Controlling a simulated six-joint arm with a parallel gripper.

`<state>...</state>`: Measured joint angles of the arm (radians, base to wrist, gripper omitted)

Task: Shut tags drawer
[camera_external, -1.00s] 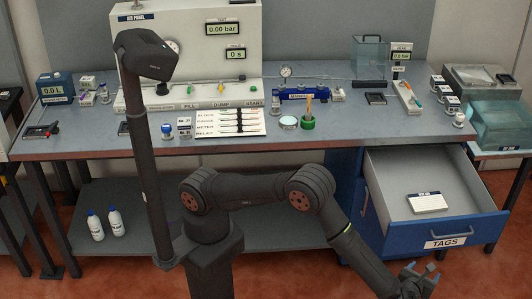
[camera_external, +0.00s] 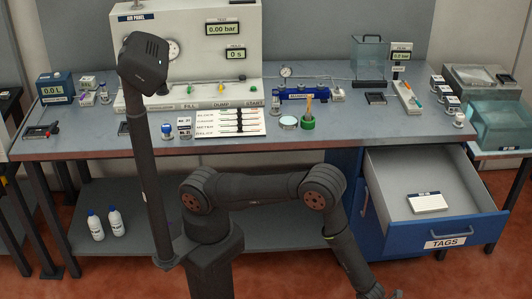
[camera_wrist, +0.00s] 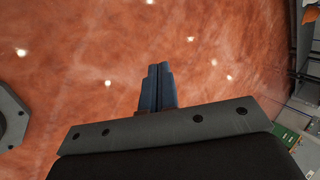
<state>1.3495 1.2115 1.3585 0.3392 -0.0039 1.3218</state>
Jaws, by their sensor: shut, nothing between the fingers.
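The blue tags drawer (camera_external: 447,229) is pulled far out from under the right end of the bench. Its front carries a white TAGS label, and a white card block (camera_external: 427,202) lies inside it. My gripper (camera_wrist: 158,70) is shut and empty in the wrist view, over the reddish floor. In the external view, only a small bit of my gripper (camera_external: 397,294) shows at the bottom edge, in front of and below the drawer, apart from it.
The bench (camera_external: 330,138) holds an air panel (camera_external: 190,50), gauges, small bottles and a clear box. Two white bottles (camera_external: 106,224) stand on the lower shelf. A teal bin (camera_external: 503,122) is at the far right. The floor in front of the drawer is clear.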

